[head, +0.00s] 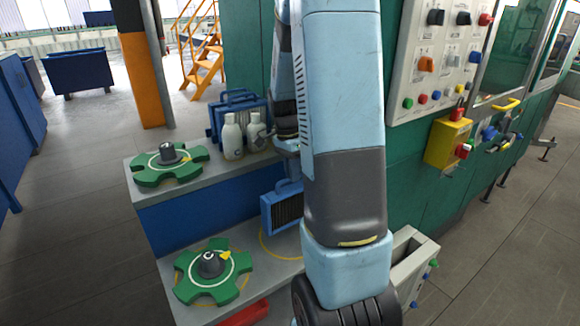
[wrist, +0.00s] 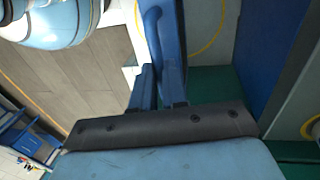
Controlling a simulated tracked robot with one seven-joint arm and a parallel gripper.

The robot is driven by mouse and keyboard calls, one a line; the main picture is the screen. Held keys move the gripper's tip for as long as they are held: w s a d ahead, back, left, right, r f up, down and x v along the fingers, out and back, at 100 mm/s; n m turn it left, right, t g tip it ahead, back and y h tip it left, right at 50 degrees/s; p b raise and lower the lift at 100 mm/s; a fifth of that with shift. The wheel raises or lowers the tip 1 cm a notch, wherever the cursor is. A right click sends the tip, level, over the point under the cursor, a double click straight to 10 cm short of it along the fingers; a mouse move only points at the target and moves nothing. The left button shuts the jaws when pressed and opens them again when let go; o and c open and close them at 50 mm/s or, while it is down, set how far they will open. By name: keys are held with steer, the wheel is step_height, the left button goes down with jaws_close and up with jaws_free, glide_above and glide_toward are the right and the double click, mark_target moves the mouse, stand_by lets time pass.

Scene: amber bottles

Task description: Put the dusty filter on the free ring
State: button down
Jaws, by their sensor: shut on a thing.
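The blue-framed filter (head: 282,208) with a dark grille hangs upright below my gripper (head: 289,182), over or on the lower shelf. In the wrist view my gripper (wrist: 158,98) is shut on its blue body (wrist: 170,40). My arm hides much of the grip in the head view. A yellow ring (head: 268,250) is marked on the lower shelf at the filter's foot; filter and arm hide part of it. The ring also shows beside the filter in the wrist view (wrist: 214,38). I cannot tell whether the filter touches the shelf.
Green star-shaped wheels stand on the upper shelf (head: 168,165) and lower shelf (head: 213,273). White bottles (head: 233,137) and a blue case-like thing with handles (head: 238,103) stand on the upper shelf. A red thing (head: 245,315) lies at the lower shelf's front. Green machine panels stand at right.

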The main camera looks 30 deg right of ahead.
mark_target(292, 187)
steer(key=shift+f, duration=2.6)
steer(key=shift+s+a, duration=0.1)
steer(key=shift+f, duration=0.2)
steer(key=c, duration=1.1)
jaws_free()
steer(key=w+r, duration=0.1)
steer(key=r, duration=0.8)
steer(key=w+r, duration=0.1)
steer(key=r, duration=0.3)
steer(key=shift+w+r, duration=0.15)
steer(key=shift+w, duration=0.2)
